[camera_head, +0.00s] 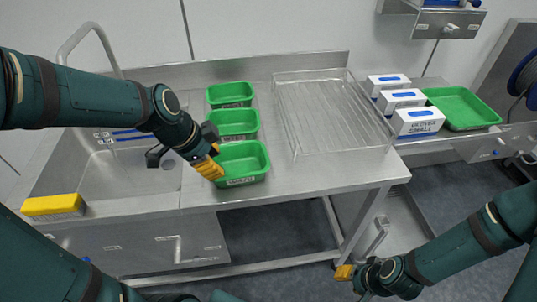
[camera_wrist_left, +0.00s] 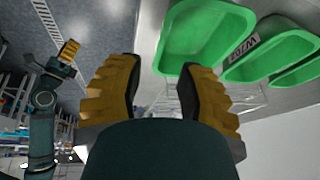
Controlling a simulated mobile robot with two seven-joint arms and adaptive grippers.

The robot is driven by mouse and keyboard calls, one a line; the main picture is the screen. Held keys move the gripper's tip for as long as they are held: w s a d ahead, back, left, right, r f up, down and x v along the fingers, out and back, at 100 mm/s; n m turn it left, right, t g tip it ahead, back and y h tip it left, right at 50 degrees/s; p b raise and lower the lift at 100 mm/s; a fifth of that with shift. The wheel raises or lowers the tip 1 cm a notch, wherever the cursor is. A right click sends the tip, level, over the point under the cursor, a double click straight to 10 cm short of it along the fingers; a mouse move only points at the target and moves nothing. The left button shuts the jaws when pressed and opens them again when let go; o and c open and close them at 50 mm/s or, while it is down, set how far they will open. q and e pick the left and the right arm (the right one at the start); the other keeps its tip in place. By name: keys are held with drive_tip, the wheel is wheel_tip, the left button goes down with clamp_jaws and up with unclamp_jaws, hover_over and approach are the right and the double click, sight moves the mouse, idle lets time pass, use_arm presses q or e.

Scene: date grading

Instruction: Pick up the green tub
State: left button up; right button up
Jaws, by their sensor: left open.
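Three green tubs stand in a row on the steel counter: a near tub (camera_head: 250,160), a middle tub (camera_head: 238,122) and a far tub (camera_head: 231,93). All look empty inside. My left gripper (camera_head: 213,165) is at the left side of the near tub. In the left wrist view its yellow fingers (camera_wrist_left: 158,70) are spread with nothing held, and the near tub's rim (camera_wrist_left: 164,45) lies by the right-hand finger. I cannot tell whether they touch. My right gripper (camera_head: 344,272) is low, in front of the counter; whether it is open is unclear.
A sink (camera_head: 125,172) with a tap and a yellow sponge or brush (camera_head: 54,205) is at the left. A clear ribbed tray (camera_head: 330,112) lies right of the tubs. Further right are several white glove boxes (camera_head: 418,121) and a green tray (camera_head: 462,107).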

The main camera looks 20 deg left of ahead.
use_arm(q)
drive_tip(key=b, duration=0.2)
hover_over(240, 182)
drive_tip(key=s+a, duration=0.2)
drive_tip(key=shift+m, duration=0.3)
drive_tip(key=f, duration=0.6)
drive_tip(key=shift+s+d, duration=0.2)
drive_tip(key=shift+d, duration=0.05)
drive_tip(key=shift+w+b+x, duration=0.15)
drive_tip(key=shift+b+x, duration=0.05)
drive_tip(key=shift+x, duration=1.3)
drive_tip(key=shift+w+b+x, duration=0.15)
drive_tip(key=shift+b+x, duration=0.05)
drive_tip(key=shift+x, duration=1.35)
drive_tip(key=shift+r, duration=0.1)
clamp_jaws()
